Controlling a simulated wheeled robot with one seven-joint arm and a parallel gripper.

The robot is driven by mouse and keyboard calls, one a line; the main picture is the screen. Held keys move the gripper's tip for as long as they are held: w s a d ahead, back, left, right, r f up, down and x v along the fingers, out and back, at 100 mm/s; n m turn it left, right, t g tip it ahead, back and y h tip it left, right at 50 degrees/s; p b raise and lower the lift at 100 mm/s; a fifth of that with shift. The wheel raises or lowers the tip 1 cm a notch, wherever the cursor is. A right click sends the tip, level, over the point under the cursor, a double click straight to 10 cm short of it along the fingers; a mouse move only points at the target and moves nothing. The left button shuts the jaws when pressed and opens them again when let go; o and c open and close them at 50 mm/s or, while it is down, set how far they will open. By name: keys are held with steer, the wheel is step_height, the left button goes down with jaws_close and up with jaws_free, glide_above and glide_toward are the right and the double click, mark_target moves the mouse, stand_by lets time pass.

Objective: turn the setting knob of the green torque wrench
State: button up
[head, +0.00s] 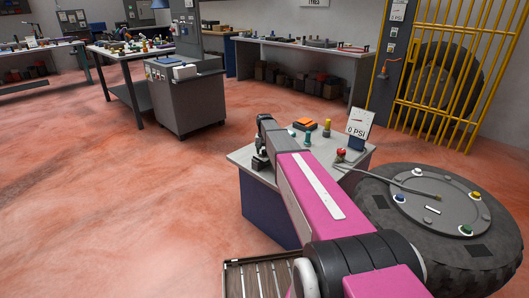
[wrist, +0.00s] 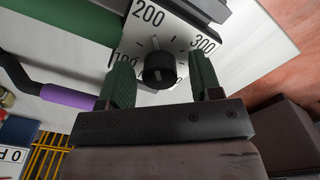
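In the wrist view a green bar (wrist: 60,22), likely the green torque wrench, crosses the upper left. Beside it is a white dial plate (wrist: 185,35) marked 100, 200 and 300. The black setting knob (wrist: 158,70) stands on this plate with a light line on its face. My gripper (wrist: 163,82) is open, with one green-padded finger on each side of the knob. A gap shows between the knob and each finger. In the head view my gripper (head: 259,160) is at the left edge of the small bench, small and dark; the wrench and knob cannot be made out there.
The small bench (head: 240,157) also bears an orange-topped block (head: 304,123), colored knobs and a PSI gauge sign (head: 359,123). A large tire (head: 470,255) lies to its right. A purple-sleeved bar (wrist: 68,97) lies left of my gripper. Open floor is left.

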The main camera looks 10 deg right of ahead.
mark_target(264, 150)
step_height(264, 150, up, 11)
stand_by(0.8)
steer(key=shift+f, duration=0.15)
